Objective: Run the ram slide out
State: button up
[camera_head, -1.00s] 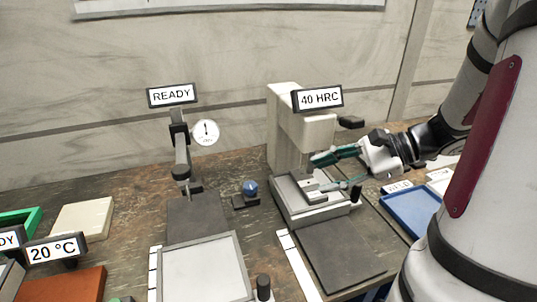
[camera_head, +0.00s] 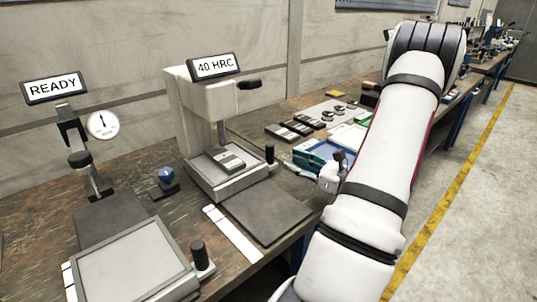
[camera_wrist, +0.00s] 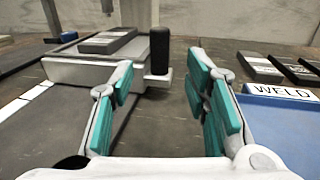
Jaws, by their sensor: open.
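The hardness tester (camera_head: 205,105) with the "40 HRC" sign has a low grey slide (camera_head: 226,186) carrying a grey block (camera_head: 228,160). An upright black handle (camera_head: 270,154) stands at the slide's right corner. My gripper (camera_head: 292,168) is just right of that handle, partly hidden by my arm. In the wrist view my gripper (camera_wrist: 160,85) is open and empty. The black handle (camera_wrist: 159,50) shows ahead between its teal fingers, and the slide (camera_wrist: 85,72) lies to the left. I cannot tell how far the fingertips are from the handle.
A dark plate (camera_head: 255,210) lies in front of the slide. A second device with a "READY" sign (camera_head: 54,86) and its own black-knobbed slide (camera_head: 135,268) stands left. A blue ball-topped piece (camera_head: 166,178) sits between them. A blue "WELD" tray (camera_wrist: 285,115) lies right of my gripper.

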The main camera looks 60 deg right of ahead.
aim_at(273, 153)
jog(key=w, duration=1)
jog(key=shift+w+d, duration=0.1)
jog(key=shift+d, duration=0.1)
grip_shut()
